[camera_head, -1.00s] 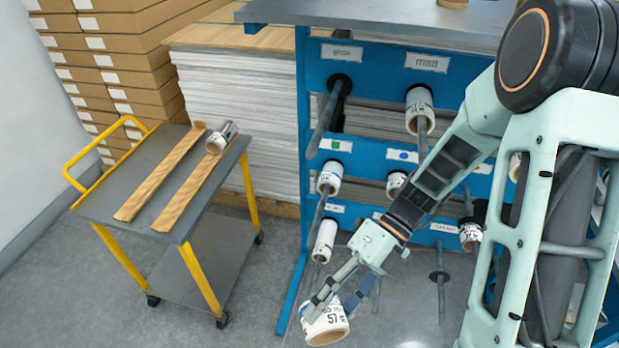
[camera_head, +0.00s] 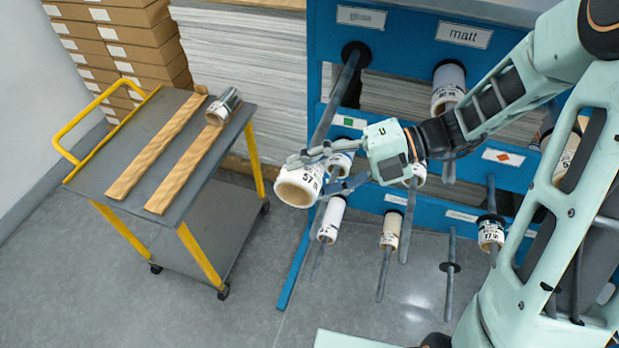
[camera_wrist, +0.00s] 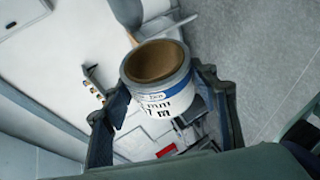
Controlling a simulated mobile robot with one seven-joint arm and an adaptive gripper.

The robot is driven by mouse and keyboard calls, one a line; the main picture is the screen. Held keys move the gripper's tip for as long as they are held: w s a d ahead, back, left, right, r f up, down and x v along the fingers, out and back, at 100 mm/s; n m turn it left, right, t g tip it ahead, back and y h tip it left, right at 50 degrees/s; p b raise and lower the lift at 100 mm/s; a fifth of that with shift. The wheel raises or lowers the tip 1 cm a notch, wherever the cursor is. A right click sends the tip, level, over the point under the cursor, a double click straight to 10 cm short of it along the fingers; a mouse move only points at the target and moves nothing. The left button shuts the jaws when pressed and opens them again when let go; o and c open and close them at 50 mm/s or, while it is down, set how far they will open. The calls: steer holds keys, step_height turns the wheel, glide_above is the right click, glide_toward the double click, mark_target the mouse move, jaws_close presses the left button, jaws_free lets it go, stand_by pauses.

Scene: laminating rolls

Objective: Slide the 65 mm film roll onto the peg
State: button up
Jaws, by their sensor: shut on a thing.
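My gripper (camera_head: 328,170) is shut on a white film roll (camera_head: 296,187) with a brown core and printed black marks, of which "57" is partly readable. I hold the roll in the air, its open end facing the lower left, in front of the blue rack's left side. It fills the middle of the wrist view (camera_wrist: 158,85), between both fingers. An empty dark peg (camera_head: 338,95) under the "gloss" label juts out just above and behind the roll; the two are apart. Another peg under the "matt" label carries a roll (camera_head: 448,88). Which peg is meant cannot be told.
The blue rack (camera_head: 490,175) has lower pegs with several smaller rolls, one of them (camera_head: 331,219) close below my gripper. A grey trolley (camera_head: 187,207) with yellow legs stands left, bearing two brown strips and a shiny roll (camera_head: 222,106). The floor between is clear.

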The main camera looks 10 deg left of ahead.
steer(key=w+b, duration=0.1)
steer(key=w, duration=0.8)
steer(key=shift+w+d+b, duration=0.15)
steer(key=shift+d+b, duration=0.2)
steer(key=o, duration=1.3)
steer(key=shift+f, duration=0.1)
